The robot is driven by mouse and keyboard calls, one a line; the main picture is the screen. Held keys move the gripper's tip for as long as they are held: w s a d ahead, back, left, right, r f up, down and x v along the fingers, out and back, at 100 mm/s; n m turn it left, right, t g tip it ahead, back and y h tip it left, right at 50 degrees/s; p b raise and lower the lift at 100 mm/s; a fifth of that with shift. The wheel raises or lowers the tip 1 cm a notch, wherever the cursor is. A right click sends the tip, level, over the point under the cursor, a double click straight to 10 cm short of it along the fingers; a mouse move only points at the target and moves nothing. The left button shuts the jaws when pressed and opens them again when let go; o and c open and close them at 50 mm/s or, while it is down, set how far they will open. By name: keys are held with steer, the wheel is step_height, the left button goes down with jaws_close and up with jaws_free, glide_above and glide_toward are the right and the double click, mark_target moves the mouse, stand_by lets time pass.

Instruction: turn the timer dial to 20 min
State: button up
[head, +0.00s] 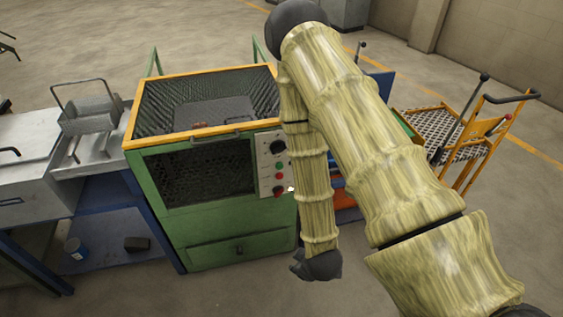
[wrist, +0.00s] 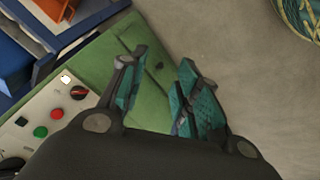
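The green furnace (head: 240,225) has a pale control panel (head: 266,167) on its front right. The panel carries a large black dial (head: 278,147) at the top and a black-and-red knob (head: 278,191) at the bottom. In the wrist view the black-and-red knob (wrist: 79,92) shows at left, and the large black dial (wrist: 10,168) is partly cut off at the lower left corner. I cannot read any scale, nor tell which is the timer. My gripper (wrist: 160,88) is open and empty, its teal pads apart, right of the panel and not touching the knobs.
Between the knobs sit a red button (wrist: 56,113) and a green button (wrist: 41,131). The furnace's orange rim (head: 195,133) surrounds a mesh top. A blue bench (head: 110,195) stands left, a yellow cart (head: 450,140) right. Bare floor lies in front.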

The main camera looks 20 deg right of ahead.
steer(key=w+d+r+n+t+b, duration=0.15)
steer(key=w+n+t+b, duration=0.25)
steer(key=w, duration=0.5)
steer(key=n+t+h+b, duration=0.3)
steer(key=n+t+b, duration=0.6)
steer(key=n+b, duration=0.3)
glide_toward(280, 151)
steer(key=w, duration=0.3)
steer(key=w+d, duration=0.1)
steer(key=w, duration=0.2)
steer(key=w+p, duration=0.1)
steer(key=w, duration=0.2)
steer(key=shift+d+r, duration=0.1)
steer(key=shift+d, duration=0.3)
steer(key=shift+c, duration=0.4)
jaws_close()
